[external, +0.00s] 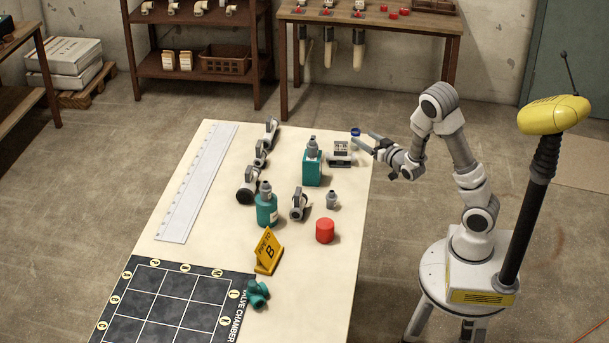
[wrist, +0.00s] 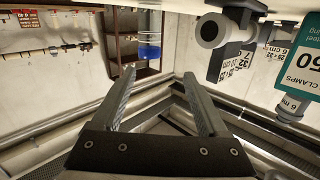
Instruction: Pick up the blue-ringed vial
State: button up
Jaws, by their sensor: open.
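The blue-ringed vial shows in the external view as a small blue ring (external: 356,132) near the table's far right corner; its clear body is hard to make out there. In the wrist view the vial (wrist: 149,52) is clear with a blue band, above and slightly left of the gap between my fingertips. My gripper (external: 365,140) is open and empty, its fingers pointing left towards the vial from the table's right side. In the wrist view both fingers of my gripper (wrist: 159,75) are spread, with nothing between them. The vial appears just beyond the tips, apart from them.
A teal canister (external: 312,168) is further left. A grey fitting (external: 331,199) and a red cylinder (external: 325,230) stand nearer. A brown bench (external: 440,22) is behind the table.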

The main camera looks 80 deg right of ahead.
aim_at(359, 134)
jog(key=shift+s+d+f+h+b, duration=0.2)
jog(key=shift+s+d+f, duration=0.1)
jog(key=shift+f, duration=0.2)
jog(key=shift+s+d+f+h+b, duration=0.15)
jog(key=shift+s+f+b, duration=0.1)
jog(key=shift+f, duration=0.25)
jog(key=shift+d, duration=0.2)
jog(key=shift+x, duration=3.6)
jog(key=shift+w+a+r, duration=0.1)
jog(key=shift+r, duration=0.05)
grip_shut()
